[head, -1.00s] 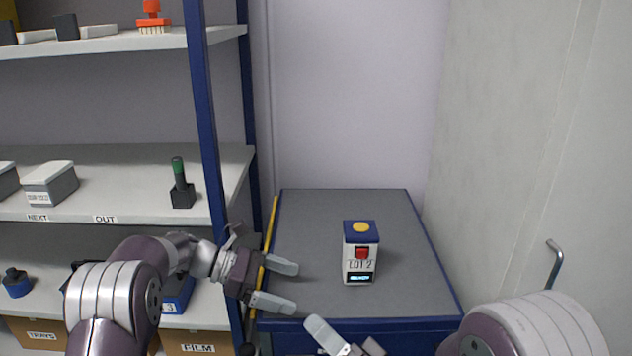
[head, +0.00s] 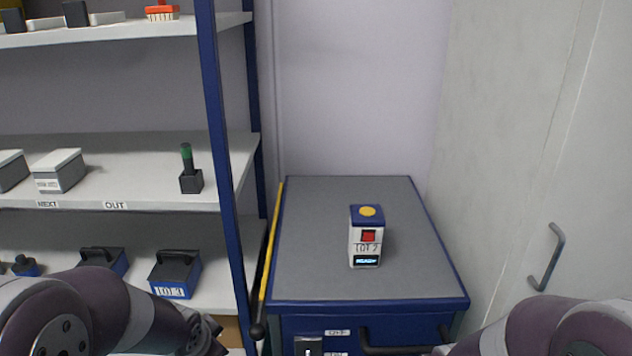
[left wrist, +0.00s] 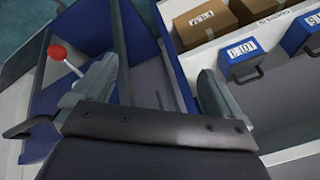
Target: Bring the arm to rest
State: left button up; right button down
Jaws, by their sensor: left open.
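My left arm (head: 95,310) is at the lower left of the head view, and its fingers are out of sight there. In the left wrist view my left gripper (left wrist: 155,80) is open, its two grey fingers wide apart with nothing between them. My right arm (head: 550,330) shows only as a rounded link at the lower right of the head view. My right gripper is not in view.
A white and blue LOT 2 device (head: 366,238) stands upright on the grey cabinet top (head: 310,240). A shelf rack (head: 140,188) is at left, holding LOT 3 box (head: 175,275). A door handle (head: 548,258) is at right. Cardboard boxes (left wrist: 205,22) show in the wrist view.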

pick_arm(q)
jog(key=s+d+n+g+p, duration=0.3)
jog(key=s+n, duration=0.4)
jog(key=s, duration=0.6)
pick_arm(e)
jog(key=s+r+g, duration=0.3)
jog(key=s, duration=0.3)
pick_arm(q)
notch_tip(320, 180, up, 19)
jog(key=a+g+p, duration=0.1)
jog(key=p, duration=1.7)
jog(key=shift+w+a+p, duration=0.3)
jog(key=shift+w+p, duration=0.05)
jog(key=shift+w, duration=0.05)
pick_arm(e)
notch_tip(320, 180, up, 19)
jog(key=shift+w+d+f+n, duration=0.15)
jog(key=shift+w+d+n, duration=0.15)
jog(key=shift+d, duration=0.1)
pick_arm(q)
jog(key=shift+f, duration=0.1)
